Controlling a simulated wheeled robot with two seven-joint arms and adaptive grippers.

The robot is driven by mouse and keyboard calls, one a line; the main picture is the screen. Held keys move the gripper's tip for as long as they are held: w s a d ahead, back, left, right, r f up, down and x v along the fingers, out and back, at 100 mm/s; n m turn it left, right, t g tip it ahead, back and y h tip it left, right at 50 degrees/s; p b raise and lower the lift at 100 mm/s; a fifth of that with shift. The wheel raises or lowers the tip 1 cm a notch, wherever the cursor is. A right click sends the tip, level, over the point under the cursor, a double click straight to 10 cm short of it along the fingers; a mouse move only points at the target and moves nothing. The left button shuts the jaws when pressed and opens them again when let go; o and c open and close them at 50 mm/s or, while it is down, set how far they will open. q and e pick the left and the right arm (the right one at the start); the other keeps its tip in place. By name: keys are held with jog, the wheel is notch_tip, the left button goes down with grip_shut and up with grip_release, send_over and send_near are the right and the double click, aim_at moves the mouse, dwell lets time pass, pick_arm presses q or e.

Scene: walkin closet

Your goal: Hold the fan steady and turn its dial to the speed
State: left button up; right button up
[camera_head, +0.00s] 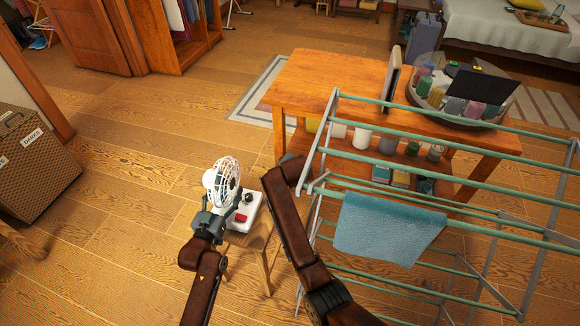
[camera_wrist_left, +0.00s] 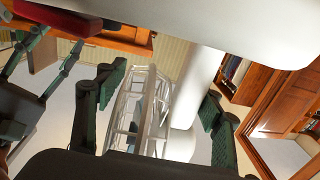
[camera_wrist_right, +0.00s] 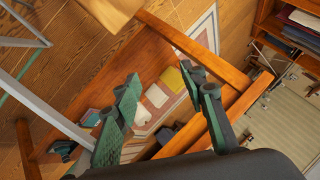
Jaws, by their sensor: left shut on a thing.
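A small white fan with a round cage (camera_head: 222,180) stands on a white base (camera_head: 236,226) on a small wooden stool (camera_head: 262,262). The base carries a dark round knob (camera_head: 248,198), which looks like the dial, and a red part (camera_head: 241,217). My left gripper (camera_head: 209,219) is shut on the fan's upright just below the cage. In the left wrist view the upright (camera_wrist_left: 188,95) shows between the fingers (camera_wrist_left: 160,112). My right gripper (camera_wrist_right: 168,105) is open and empty, with the table's shelf behind its fingers.
A drying rack (camera_head: 420,178) with a blue towel (camera_head: 388,228) stands right of my right arm. A wooden table (camera_head: 330,82) with a full lower shelf stands behind. A wicker box (camera_head: 32,160) is at far left. The floor left of the stool is clear.

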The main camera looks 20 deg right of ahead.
jog(key=shift+m, duration=0.3)
jog(key=shift+c, duration=0.2)
